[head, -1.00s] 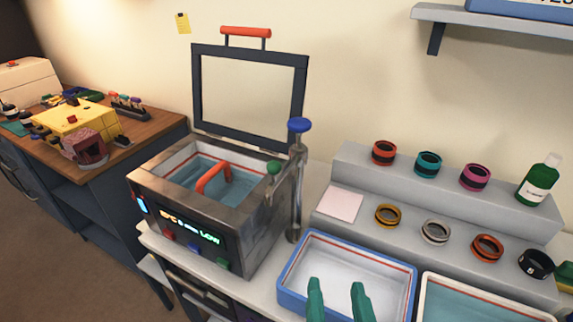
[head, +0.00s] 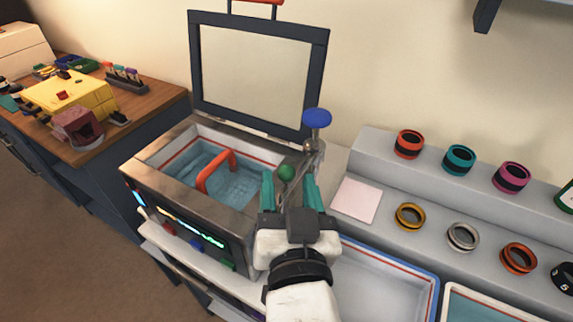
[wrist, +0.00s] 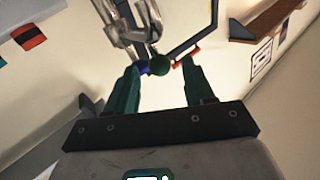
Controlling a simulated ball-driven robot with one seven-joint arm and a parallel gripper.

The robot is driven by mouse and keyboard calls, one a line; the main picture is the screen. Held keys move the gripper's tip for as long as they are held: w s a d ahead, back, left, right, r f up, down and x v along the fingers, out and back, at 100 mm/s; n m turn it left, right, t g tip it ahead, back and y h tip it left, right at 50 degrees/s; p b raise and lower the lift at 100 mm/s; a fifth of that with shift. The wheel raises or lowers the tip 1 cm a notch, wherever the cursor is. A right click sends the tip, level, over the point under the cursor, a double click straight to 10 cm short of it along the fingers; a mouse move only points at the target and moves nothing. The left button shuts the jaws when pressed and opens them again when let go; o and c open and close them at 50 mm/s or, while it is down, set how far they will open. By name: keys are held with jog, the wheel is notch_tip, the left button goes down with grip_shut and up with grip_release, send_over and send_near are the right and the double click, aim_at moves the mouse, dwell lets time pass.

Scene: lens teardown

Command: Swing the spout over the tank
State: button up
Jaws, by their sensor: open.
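The tank (head: 228,168) is a metal box with an open framed lid (head: 258,72) standing up behind it. Water and a red handle (head: 216,170) show inside. The spout is a metal tap (head: 312,158) with a blue knob (head: 316,118) on top and a green ball (head: 286,173) at its end, at the tank's right side. My gripper (head: 291,188) is open, its teal fingers on either side of the green ball. In the wrist view the green ball (wrist: 158,64) sits beyond and between the fingertips. I cannot tell whether they touch it.
A blue-rimmed tray (head: 437,290) lies to the right of my arm. A stepped grey shelf (head: 385,165) holds several coloured rings and a pink pad (head: 356,200). A wooden side bench (head: 150,105) with a yellow block stands at the left.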

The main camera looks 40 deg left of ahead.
aim_at(288, 180)
jog(key=shift+x, duration=1.85)
jog(key=shift+c, duration=0.3)
grip_shut()
